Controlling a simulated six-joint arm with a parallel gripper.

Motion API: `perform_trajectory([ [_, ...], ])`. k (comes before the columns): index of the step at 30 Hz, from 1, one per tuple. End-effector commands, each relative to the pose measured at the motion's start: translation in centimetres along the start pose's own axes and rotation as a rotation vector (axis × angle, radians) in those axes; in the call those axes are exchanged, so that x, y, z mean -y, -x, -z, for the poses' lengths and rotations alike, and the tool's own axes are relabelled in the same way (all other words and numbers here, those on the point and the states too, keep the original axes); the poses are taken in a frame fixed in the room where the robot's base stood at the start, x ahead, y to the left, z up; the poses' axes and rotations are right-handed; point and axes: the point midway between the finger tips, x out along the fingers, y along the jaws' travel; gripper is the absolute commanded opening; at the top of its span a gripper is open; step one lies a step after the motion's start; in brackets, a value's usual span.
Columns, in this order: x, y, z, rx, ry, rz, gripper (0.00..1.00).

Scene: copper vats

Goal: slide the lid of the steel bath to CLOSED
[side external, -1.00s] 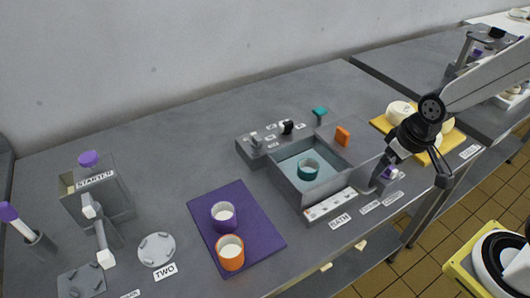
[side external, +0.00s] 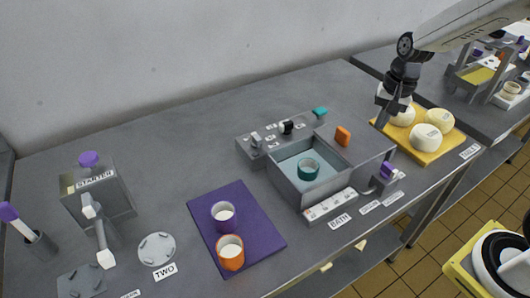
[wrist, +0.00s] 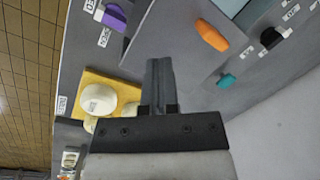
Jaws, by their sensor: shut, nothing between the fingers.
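The steel bath (side external: 283,186) stands open in the middle of the bench, with a teal cup (side external: 308,169) in its water. Its grey lid (side external: 365,152) is slid to the right of the opening and carries an orange handle (side external: 343,136). In the wrist view the orange handle (wrist: 212,36) is up and to the right of my fingers. My gripper (side external: 381,119) is shut and empty, pointing down behind the lid's right end. It also shows in the wrist view (wrist: 159,66). I cannot tell its height above the bench.
A yellow board (side external: 447,149) with several white cheeses is close by my gripper on the right. A purple-topped tap (side external: 386,171) stands in front of the lid. A control panel with a teal knob (side external: 320,112) is behind the bath. A purple mat (side external: 264,238) holds two cups.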

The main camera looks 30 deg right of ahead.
Motion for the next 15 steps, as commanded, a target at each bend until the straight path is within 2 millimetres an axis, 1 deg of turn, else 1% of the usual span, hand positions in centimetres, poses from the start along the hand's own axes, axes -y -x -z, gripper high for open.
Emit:
perform_trajectory([
  [1,0.2,0.4,1.2,0.023,-0.086,0.007,0.00],
  [3,0.5,1.1,2.6,0.062,-0.204,0.014,0.00],
  [9,1.0,3.0,6.3,0.171,-0.506,0.030,0.00],
  [12,1.1,3.7,7.6,0.214,-0.611,0.035,0.00],
  [15,1.1,4.3,8.4,0.243,-0.679,0.037,0.00],
])
